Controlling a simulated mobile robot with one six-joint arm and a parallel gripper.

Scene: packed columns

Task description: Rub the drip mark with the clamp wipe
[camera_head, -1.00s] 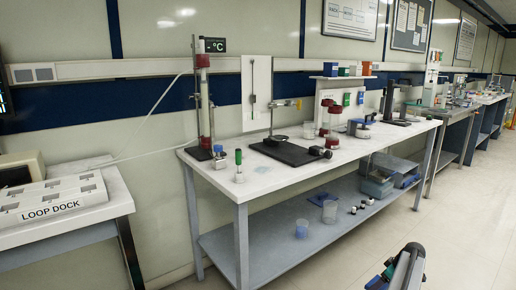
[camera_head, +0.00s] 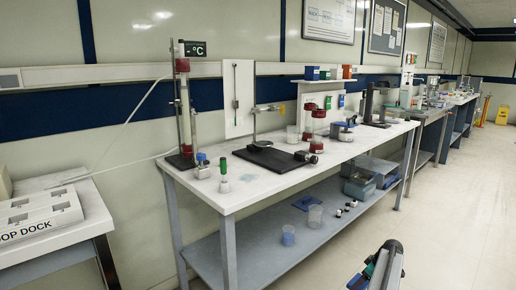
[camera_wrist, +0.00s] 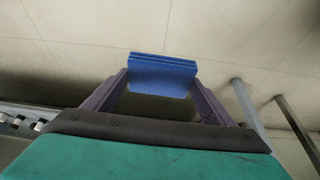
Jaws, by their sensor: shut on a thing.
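In the wrist view a blue folded pad, the clamp wipe (camera_wrist: 162,76), is pinched between the two purple-grey fingers of my gripper (camera_wrist: 162,88). It hangs over pale floor, touching nothing else. In the head view my gripper (camera_head: 362,278) is low at the bottom right, in front of the bench and clear of it; the wipe cannot be made out surely there. A faint greenish patch, which looks like the drip mark (camera_head: 248,178), lies on the white bench top (camera_head: 232,196) near the front left, right of a small green-topped bottle (camera_head: 223,174).
Close to the mark stand a blue-capped bottle (camera_head: 201,167), a tall red-and-clear column (camera_head: 186,110) and a black stand base (camera_head: 272,158). A loop dock (camera_head: 40,215) is at the left. Open floor (camera_head: 450,220) lies at the right, with a yellow sign (camera_head: 502,115) far off.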

